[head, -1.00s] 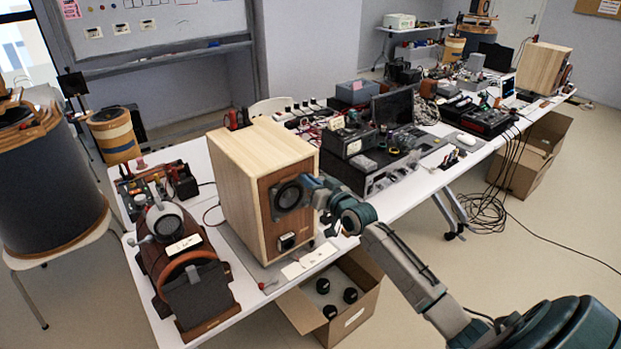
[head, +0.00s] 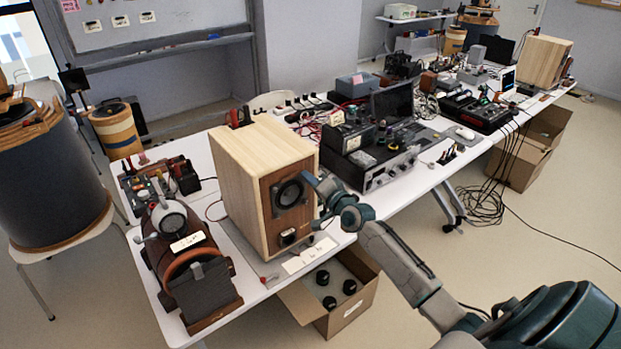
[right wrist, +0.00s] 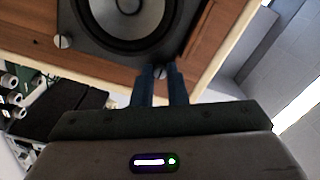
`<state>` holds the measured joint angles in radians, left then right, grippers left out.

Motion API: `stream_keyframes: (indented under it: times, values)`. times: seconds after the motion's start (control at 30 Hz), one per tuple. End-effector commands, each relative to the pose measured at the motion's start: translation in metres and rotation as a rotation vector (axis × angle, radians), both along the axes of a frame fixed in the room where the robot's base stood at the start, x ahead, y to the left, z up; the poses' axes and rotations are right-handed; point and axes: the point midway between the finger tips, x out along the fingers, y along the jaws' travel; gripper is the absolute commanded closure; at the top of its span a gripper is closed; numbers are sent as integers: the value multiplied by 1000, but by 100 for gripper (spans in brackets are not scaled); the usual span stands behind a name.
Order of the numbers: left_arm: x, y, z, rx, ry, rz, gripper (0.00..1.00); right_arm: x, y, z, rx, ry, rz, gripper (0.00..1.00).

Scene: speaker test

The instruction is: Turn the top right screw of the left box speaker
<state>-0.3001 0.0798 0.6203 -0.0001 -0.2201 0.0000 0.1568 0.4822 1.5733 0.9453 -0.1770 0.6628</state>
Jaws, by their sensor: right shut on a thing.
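The left box speaker (head: 241,188) stands on the white table, with a pale wood cabinet, brown front and dark round driver (head: 291,194). My right gripper (head: 307,178) is at the upper right of that front. In the right wrist view the fingers (right wrist: 160,76) are shut on a small silver screw (right wrist: 160,72) at a corner of the driver's dark frame. Another screw (right wrist: 63,41) shows at the neighbouring corner. The fingertips partly hide the held screw, and its turn angle cannot be read. My left gripper is not in view.
A second box speaker (head: 543,62) stands at the far end of the tables. A brown horn-like device (head: 190,262) sits left of the near speaker. An open carton (head: 346,312) is on the floor below. Electronics (head: 372,160) crowd the table behind the arm.

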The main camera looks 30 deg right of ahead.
Motion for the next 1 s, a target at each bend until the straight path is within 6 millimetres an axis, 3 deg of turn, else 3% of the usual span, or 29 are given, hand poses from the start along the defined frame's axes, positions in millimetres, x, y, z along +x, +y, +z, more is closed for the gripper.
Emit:
stream_keyframes:
  times: [0.7,0.73,0.8,1.0]
  values:
    - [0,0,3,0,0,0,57,0,0,-1,74,7,0,100]
    - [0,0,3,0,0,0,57,0,0,-1,74,7,0,82]
    - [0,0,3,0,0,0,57,0,0,-1,74,7,0,68]
    - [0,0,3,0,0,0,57,0,0,0,73,6,0,66]
